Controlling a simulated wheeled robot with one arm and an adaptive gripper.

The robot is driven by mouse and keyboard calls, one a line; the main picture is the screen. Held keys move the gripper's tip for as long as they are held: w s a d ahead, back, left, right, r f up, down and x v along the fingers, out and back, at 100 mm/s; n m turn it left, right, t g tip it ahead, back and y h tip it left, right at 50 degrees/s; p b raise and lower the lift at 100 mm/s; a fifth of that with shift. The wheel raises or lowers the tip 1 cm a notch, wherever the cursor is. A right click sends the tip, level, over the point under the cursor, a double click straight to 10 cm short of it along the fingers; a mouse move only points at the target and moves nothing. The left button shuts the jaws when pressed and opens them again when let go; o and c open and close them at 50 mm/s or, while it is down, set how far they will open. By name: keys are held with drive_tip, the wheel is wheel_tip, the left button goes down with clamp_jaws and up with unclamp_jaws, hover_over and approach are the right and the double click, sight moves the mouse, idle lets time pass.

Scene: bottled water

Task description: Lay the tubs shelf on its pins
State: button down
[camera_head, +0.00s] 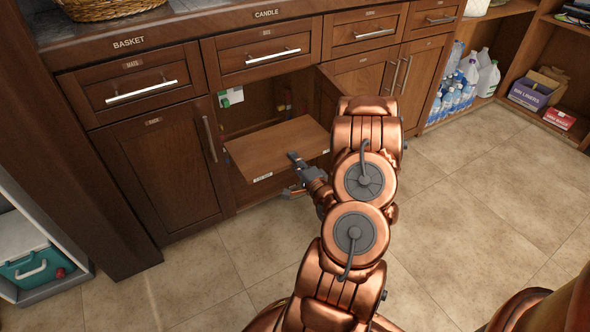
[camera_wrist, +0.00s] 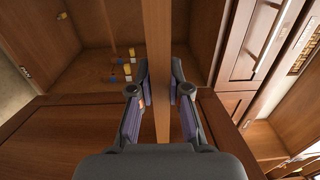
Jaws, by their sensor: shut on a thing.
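The shelf is a flat brown wooden board (camera_head: 265,146) with a small white label on its front edge. It lies roughly level in the mouth of the open cabinet (camera_head: 245,112), its front sticking out. My gripper (camera_head: 295,158) is shut on the shelf near the right part of its front edge. In the wrist view the shelf (camera_wrist: 157,30) runs edge-on between the two fingers of my gripper (camera_wrist: 158,80), one on each face. Small yellow, blue and white fittings (camera_wrist: 124,68) show on the cabinet's inner wall; I cannot tell whether the shelf touches any pin.
The cabinet's right door (camera_head: 328,100) stands open close beside the shelf. The left door (camera_head: 168,170) is shut. A green and white item (camera_head: 231,97) is inside at the back. Bottles and jugs (camera_head: 462,82) stand in a right-hand bay. The tiled floor (camera_head: 460,200) is clear.

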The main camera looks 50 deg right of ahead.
drive_tip(key=shift+f, duration=0.3)
drive_tip(key=shift+s+r+p, duration=0.15)
drive_tip(key=shift+p, duration=0.3)
drive_tip(key=p, duration=0.3)
approach(277, 132)
drive_tip(key=shift+d+f+p+x, duration=0.15)
drive_tip(key=shift+p+x, duration=0.3)
drive_tip(key=shift+x, duration=0.55)
drive_tip(key=shift+f+p+x, duration=0.25)
drive_tip(key=shift+p+x, duration=0.25)
drive_tip(key=shift+x, duration=0.55)
drive_tip(key=shift+d+f+p+x, duration=0.15)
drive_tip(key=shift+p+x, duration=0.3)
drive_tip(key=shift+x, duration=0.55)
drive_tip(key=shift+d+f+p+x, duration=0.1)
drive_tip(key=shift+p+x, duration=0.1)
drive_tip(key=shift+x, duration=1.15)
drive_tip(key=shift+d+f+p+x, duration=0.1)
drive_tip(key=shift+p+x, duration=0.05)
drive_tip(key=shift+x, duration=1.2)
drive_tip(key=shift+s+d+b+x, duration=0.2)
drive_tip(key=shift+d+b+x, duration=0.65)
drive_tip(key=shift+x, duration=5.75)
wheel_tip(277, 132, down, 9)
drive_tip(key=b, duration=0.2)
drive_tip(key=shift+a+b, duration=0.2)
drive_tip(key=shift+b, duration=0.2)
drive_tip(key=shift+f, duration=0.1)
